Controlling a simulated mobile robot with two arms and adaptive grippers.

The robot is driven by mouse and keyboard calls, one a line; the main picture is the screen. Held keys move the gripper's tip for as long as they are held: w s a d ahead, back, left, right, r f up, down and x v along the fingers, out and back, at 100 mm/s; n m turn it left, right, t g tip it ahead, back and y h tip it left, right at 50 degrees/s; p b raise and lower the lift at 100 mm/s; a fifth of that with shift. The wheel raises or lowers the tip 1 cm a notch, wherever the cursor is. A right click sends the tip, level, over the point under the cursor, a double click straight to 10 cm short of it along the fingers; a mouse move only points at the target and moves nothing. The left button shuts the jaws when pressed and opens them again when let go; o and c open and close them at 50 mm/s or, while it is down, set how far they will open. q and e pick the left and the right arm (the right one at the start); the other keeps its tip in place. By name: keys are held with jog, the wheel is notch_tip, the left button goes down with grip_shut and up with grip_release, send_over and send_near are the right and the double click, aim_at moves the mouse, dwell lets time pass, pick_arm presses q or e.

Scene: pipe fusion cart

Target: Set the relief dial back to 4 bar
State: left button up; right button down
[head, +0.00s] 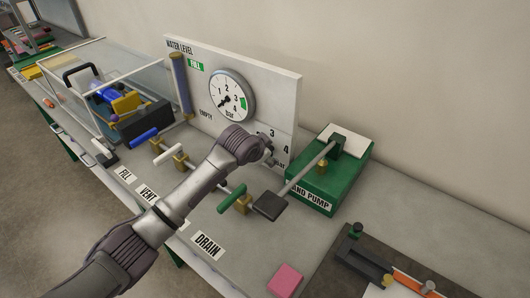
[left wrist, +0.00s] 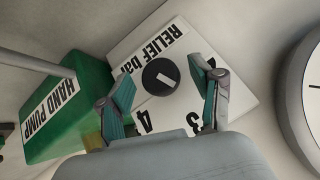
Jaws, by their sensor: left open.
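The relief dial (left wrist: 160,77) is a dark round knob with a white mark, on a white panel (left wrist: 143,40) lettered RELIEF bar. In the left wrist view the panel is upside down, and the mark slants towards the lower right. The numerals 4 and 3 show below the knob; another numeral is partly hidden by a finger. My left gripper (left wrist: 168,87) is open, its fingers on either side of the knob with visible gaps. In the head view my left gripper (head: 266,150) is in front of the panel and hides the dial. My right gripper is out of view.
The green hand pump (head: 325,180), with its long lever, stands right of my gripper. A pressure gauge (head: 232,96) is mounted above left. Valves with green, white and blue handles line the cart's front. A pink block (head: 285,280) lies near the front edge.

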pick_arm(q)
jog(key=v, duration=1.2)
